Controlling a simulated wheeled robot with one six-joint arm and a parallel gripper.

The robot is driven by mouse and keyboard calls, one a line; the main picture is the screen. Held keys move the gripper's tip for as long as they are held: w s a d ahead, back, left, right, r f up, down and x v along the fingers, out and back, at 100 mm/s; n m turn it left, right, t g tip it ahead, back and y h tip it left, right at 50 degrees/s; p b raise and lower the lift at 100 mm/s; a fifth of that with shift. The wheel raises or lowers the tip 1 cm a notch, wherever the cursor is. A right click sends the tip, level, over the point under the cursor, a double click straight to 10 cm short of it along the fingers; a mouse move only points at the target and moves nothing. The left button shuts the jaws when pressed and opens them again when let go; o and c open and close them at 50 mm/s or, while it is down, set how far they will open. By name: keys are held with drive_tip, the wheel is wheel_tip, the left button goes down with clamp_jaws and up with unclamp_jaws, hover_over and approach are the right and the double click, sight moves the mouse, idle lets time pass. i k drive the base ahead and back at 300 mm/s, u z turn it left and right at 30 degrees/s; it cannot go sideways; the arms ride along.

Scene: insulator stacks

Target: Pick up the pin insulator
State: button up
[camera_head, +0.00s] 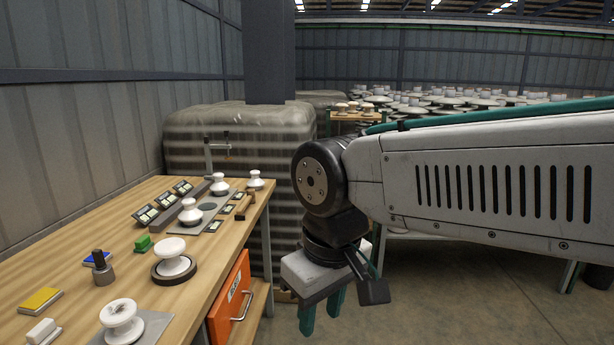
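Several white ribbed insulators stand on the wooden workbench (60,255). The nearest insulator (122,322) stands on a grey plate with dark marks on its top. Another insulator (173,260) stands on a round dark base. More stand further back: one insulator (190,212), one insulator (219,184) and one insulator (255,180). I cannot tell for sure which one is the pin insulator. My gripper (322,312) hangs to the right of the bench, pointing down, apart from every insulator. Its green fingers are spread with a gap between them, and it looks empty.
A grey metal piece with a dark pin (103,270), a green block (143,243), a yellow pad (40,300) and a hammer (246,206) lie on the bench. An orange drawer (231,297) is under its right edge. A wrapped stack (240,135) stands behind.

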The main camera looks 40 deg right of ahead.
sight(220, 187)
drive_tip(key=z, duration=1.25)
drive_tip(key=k, duration=0.75)
drive_tip(key=u, duration=0.75)
drive_tip(key=i, duration=1)
drive_tip(key=k, duration=0.65)
drive_tip(key=z, duration=0.7)
drive_tip(key=i, duration=0.85)
drive_tip(key=z, duration=0.8)
drive_tip(key=i, duration=0.9)
drive_tip(key=u, duration=0.55)
drive_tip(key=i, duration=1)
drive_tip(key=u, duration=0.7)
